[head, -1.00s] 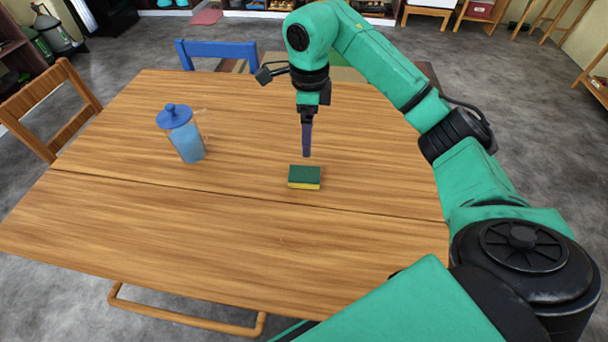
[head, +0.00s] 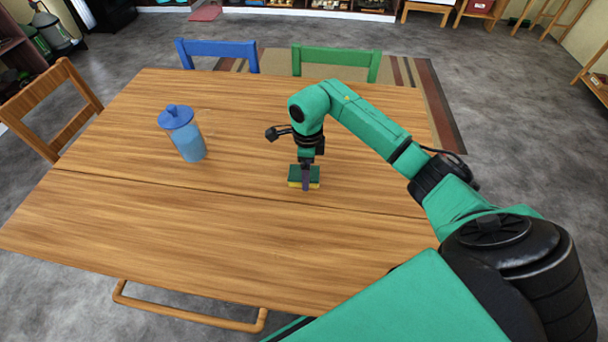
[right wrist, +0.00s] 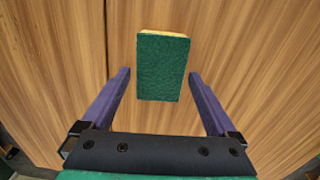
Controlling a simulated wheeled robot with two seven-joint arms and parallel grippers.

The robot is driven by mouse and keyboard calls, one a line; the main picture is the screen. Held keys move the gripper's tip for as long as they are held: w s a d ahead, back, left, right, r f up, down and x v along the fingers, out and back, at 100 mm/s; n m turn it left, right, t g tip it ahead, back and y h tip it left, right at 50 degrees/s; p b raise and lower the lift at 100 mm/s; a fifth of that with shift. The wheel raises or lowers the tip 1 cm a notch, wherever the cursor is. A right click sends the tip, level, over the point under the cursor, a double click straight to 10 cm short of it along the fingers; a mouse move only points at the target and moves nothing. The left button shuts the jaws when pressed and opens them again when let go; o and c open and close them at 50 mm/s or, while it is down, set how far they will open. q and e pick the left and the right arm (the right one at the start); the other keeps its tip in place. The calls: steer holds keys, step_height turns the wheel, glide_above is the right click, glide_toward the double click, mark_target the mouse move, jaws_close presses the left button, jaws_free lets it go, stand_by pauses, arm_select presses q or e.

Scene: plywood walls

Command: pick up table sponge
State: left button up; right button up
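The sponge (head: 295,181) is green on top with a yellow layer below. It lies flat on the wooden table (head: 200,250), right of the middle. In the right wrist view the sponge (right wrist: 162,68) shows its green face, ahead of and between the two purple fingers. My right gripper (head: 306,186) is low over the sponge and hides part of it in the head view. Its fingers (right wrist: 160,82) are spread wide, one to each side, with gaps to the sponge. I cannot tell the remaining height. My left gripper is not in view.
A blue lidded jug (head: 187,140) stands on the table left of the sponge. A blue chair (head: 218,50) and a green chair (head: 336,60) are at the far edge, and a wooden chair (head: 50,105) is at the left. The table's near part is clear.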

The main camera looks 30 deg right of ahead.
steer(key=c, duration=1)
step_height(320, 180, up, 20)
steer(key=p, duration=0.1)
